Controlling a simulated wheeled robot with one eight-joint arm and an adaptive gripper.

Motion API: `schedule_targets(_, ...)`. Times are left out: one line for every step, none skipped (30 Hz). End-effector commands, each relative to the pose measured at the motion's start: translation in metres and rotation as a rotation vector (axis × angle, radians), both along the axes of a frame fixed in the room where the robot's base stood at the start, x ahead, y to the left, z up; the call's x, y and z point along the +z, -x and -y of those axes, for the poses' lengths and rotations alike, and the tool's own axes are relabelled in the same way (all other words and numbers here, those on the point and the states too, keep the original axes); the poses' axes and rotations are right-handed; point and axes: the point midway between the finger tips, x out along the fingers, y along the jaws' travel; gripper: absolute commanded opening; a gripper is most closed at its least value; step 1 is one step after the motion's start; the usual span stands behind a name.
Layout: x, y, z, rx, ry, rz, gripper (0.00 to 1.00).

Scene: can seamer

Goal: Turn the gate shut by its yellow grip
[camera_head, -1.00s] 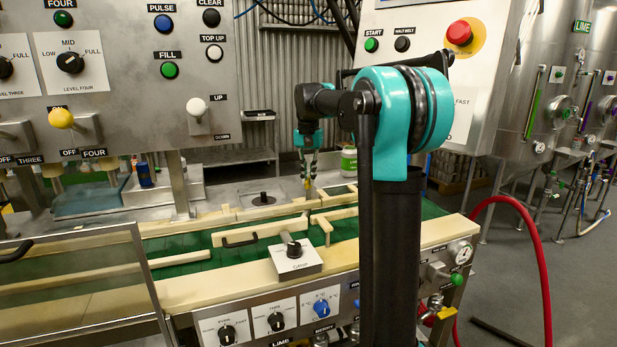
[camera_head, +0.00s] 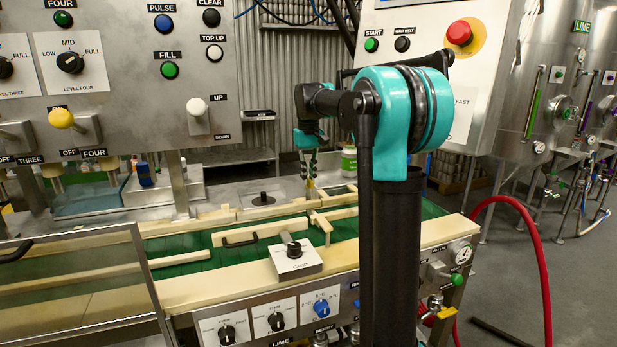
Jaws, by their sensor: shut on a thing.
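My gripper (camera_head: 309,184) points down over the far side of the green belt, left of my arm's column. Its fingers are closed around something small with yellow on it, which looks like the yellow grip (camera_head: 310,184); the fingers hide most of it. The gate itself appears to be a cream bar by the belt just below the fingers, but it is small and I cannot clearly tell it from the cream guide rails (camera_head: 322,222) or judge its angle.
The green belt (camera_head: 190,257) runs across between cream rails. A black-knobbed box (camera_head: 294,258) stands on the near rail. A green-and-white can (camera_head: 349,160) is behind, right of my gripper. A framed clear panel (camera_head: 80,285) is at left. A red hose (camera_head: 540,255) hangs at right.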

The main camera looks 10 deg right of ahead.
Motion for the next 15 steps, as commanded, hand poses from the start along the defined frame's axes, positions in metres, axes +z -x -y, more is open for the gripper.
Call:
schedule_targets(0.0000,-0.0002,0.0000,0.005,0.000,0.001,0.00)
schedule_targets(0.0000,-0.0002,0.0000,0.006,0.000,0.001,0.00)
schedule_targets(0.0000,-0.0002,0.0000,0.007,0.000,0.001,0.00)
schedule_targets(0.0000,-0.0002,0.0000,0.008,0.000,0.001,0.00)
schedule_targets(0.0000,-0.0002,0.0000,0.008,0.000,0.001,0.00)
schedule_targets(0.0000,-0.0002,0.0000,0.008,0.000,0.001,0.00)
schedule_targets(0.0000,-0.0002,0.0000,0.008,0.000,0.001,0.00)
schedule_targets(0.0000,-0.0002,0.0000,0.008,0.000,0.001,0.00)
schedule_targets(0.0000,-0.0002,0.0000,0.008,0.000,0.000,0.00)
schedule_targets(0.0000,-0.0002,0.0000,0.008,0.000,0.000,0.00)
schedule_targets(0.0000,-0.0002,0.0000,0.008,0.000,0.000,0.00)
schedule_targets(0.0000,-0.0002,0.0000,0.007,0.000,0.000,0.00)
schedule_targets(0.0000,-0.0002,0.0000,0.007,0.000,0.000,0.11)
schedule_targets(0.0000,-0.0002,0.0000,0.007,0.000,0.000,0.15)
schedule_targets(0.0000,-0.0002,0.0000,0.007,0.000,0.000,0.20)
